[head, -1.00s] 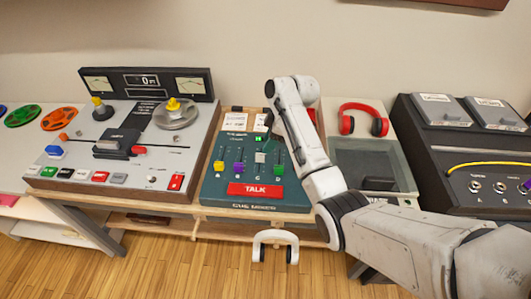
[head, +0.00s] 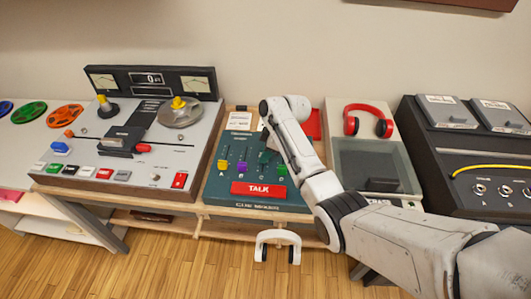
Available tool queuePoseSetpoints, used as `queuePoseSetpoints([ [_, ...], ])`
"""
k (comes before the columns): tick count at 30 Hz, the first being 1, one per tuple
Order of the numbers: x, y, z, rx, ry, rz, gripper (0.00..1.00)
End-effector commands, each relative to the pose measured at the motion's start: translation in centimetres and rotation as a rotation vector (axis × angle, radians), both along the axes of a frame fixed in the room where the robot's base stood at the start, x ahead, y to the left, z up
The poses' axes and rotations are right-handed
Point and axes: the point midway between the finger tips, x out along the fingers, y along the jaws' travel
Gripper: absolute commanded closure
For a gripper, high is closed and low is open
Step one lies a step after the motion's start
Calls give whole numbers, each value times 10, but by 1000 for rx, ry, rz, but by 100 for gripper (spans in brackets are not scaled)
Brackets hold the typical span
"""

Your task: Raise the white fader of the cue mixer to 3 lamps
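The cue mixer (head: 215,187) is a dark green sloped panel with a red TALK bar (head: 258,189). A yellow fader cap (head: 222,165) and a purple one (head: 241,168) show at its left, and a green one (head: 283,169) at its right. At the white fader's place I make out only a dark greenish shape, so I cannot tell its height. No lit lamp shows clearly. My arm reaches over the mixer's upper right, hiding part of its top.
A tape machine (head: 60,187) stands left of the mixer. To the right are a grey tray unit with red headphones (head: 383,128) and a dark patch box (head: 420,135) with a yellow cable.

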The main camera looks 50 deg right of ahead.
Motion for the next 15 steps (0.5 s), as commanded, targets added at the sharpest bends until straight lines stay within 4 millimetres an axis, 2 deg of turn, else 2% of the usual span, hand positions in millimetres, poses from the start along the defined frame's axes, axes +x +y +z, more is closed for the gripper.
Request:
queuePoseSetpoints([
  [1,0,0,0,0,0,0,78],
  [8,0,0,0,0,0,0,100],
  [15,0,1,-1,1,1,1,100],
])
